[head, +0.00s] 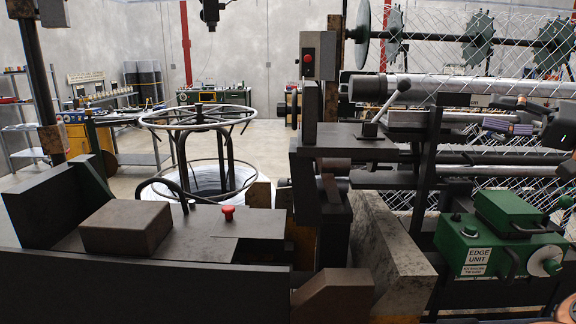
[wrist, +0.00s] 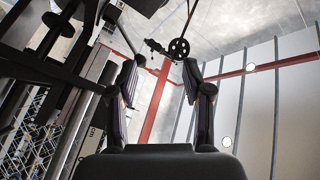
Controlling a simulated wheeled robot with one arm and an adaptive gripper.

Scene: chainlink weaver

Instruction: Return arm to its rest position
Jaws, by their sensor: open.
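My gripper (head: 493,114) is at the right side of the head view, in front of the chainlink machine's horizontal rollers. Its fingers point left. In the wrist view my gripper (wrist: 160,70) has its two dark fingers with striped pads spread wide apart. Nothing is held between them. The wrist camera looks up past the fingers towards the ceiling and a red beam (wrist: 154,105). Most of my arm is outside the head view.
A green edge unit (head: 515,235) sits below my gripper. A lever with a round knob (head: 403,85) and a control box with a red button (head: 318,55) stand to its left. A wire reel stand (head: 198,120) is farther left. Open floor lies behind it.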

